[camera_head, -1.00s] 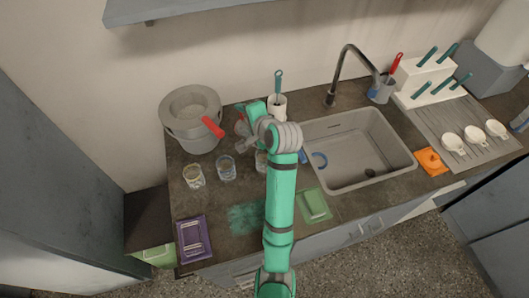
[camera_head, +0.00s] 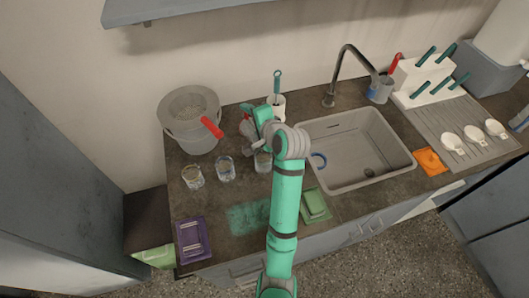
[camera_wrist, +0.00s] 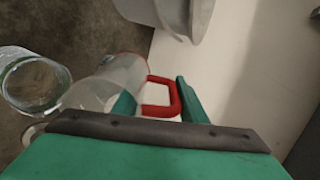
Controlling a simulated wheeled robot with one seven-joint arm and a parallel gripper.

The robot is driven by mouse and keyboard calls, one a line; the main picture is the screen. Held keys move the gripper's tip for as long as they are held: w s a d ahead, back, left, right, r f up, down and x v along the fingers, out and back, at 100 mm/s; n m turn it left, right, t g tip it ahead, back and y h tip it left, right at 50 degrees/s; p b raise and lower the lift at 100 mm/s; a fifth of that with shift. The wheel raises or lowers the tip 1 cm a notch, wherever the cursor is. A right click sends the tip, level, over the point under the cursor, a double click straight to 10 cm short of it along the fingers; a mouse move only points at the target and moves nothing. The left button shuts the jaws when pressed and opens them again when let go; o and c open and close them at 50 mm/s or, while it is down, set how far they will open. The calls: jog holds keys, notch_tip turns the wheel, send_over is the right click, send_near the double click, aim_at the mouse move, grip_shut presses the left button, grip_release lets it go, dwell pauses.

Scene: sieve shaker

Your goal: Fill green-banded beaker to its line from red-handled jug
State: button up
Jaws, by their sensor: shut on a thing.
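The clear jug (camera_wrist: 112,82) with its red handle (camera_wrist: 172,106) is in my gripper (camera_wrist: 158,104) in the wrist view, the fingers around the handle. The jug looks tilted, and my gripper covers part of it. In the head view the jug (camera_head: 247,128) is partly hidden by my gripper (camera_head: 258,117), above the counter behind the beakers. A clear beaker (camera_wrist: 32,82) stands beside the jug in the wrist view. Three beakers stand in a row in the head view: left (camera_head: 193,177), middle (camera_head: 225,169) and right (camera_head: 262,162). I cannot tell which has the green band.
A grey pot (camera_head: 187,137) with a red handle stands left of my gripper. A white holder (camera_head: 279,103) with a teal-handled tool is behind it. The sink (camera_head: 352,180) and tap (camera_head: 335,82) are to the right. A purple tray (camera_head: 193,240) lies at the front left.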

jog(key=shift+a+r, duration=0.1)
jog(key=shift+a, duration=0.35)
jog(key=shift+s+a, duration=0.15)
jog(key=shift+r, duration=0.1)
jog(key=shift+d+t, duration=0.3)
jog(key=shift+d, duration=0.1)
jog(key=shift+r+y, duration=0.1)
jog(key=shift+y, duration=0.2)
jog(key=shift+b, duration=0.3)
